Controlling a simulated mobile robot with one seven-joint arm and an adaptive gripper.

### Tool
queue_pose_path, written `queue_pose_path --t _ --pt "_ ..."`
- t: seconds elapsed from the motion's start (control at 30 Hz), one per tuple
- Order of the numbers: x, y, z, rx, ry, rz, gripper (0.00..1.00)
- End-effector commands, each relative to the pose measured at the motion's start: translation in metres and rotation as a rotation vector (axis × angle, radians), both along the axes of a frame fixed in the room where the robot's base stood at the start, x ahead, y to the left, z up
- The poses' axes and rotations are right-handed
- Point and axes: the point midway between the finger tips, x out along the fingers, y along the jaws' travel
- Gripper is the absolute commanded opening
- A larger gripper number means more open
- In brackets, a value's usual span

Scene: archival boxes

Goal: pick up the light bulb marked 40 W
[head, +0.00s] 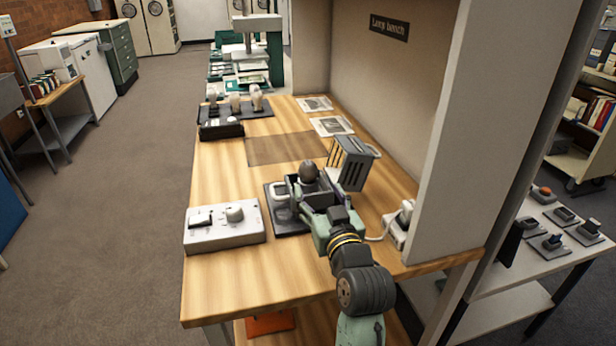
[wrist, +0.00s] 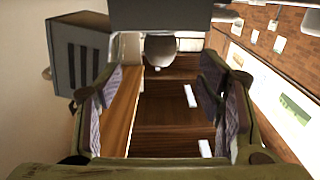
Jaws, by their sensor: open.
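My gripper (head: 312,187) is open over the right part of the lamp bench (head: 225,170). A dark rounded bulb (head: 308,171) shows between its fingers in the head view. In the wrist view a grey rounded bulb end (wrist: 160,50) lies between and beyond the open fingers (wrist: 163,75), with a visible gap on each side. Three paler bulbs stand at the back left of the bench: a left one (head: 212,97), a middle one (head: 235,102) and a right one (head: 257,98). No 40 W marking is readable on any bulb.
A white control box (head: 224,236) stands at the front left. A dark slotted box (head: 349,163) is close right of my gripper. A white device with a cord (head: 399,225) is by the grey upright panel (head: 480,130). A brown mat (head: 285,148) lies bare mid-bench.

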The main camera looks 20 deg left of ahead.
Motion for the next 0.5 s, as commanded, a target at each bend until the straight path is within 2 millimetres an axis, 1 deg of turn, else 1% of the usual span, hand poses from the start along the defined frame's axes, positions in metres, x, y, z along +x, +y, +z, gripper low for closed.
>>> queue_pose_path --t 0.1,0.2,0.37,0.5 --pt "0.016 0.013 0.003 -0.002 0.001 0.003 0.61" --pt "0.028 0.020 0.003 -0.001 -0.001 0.002 0.61" --pt "0.037 0.027 0.002 -0.001 -0.002 0.002 0.61" --pt "0.052 0.037 0.003 -0.002 -0.001 0.003 0.61"
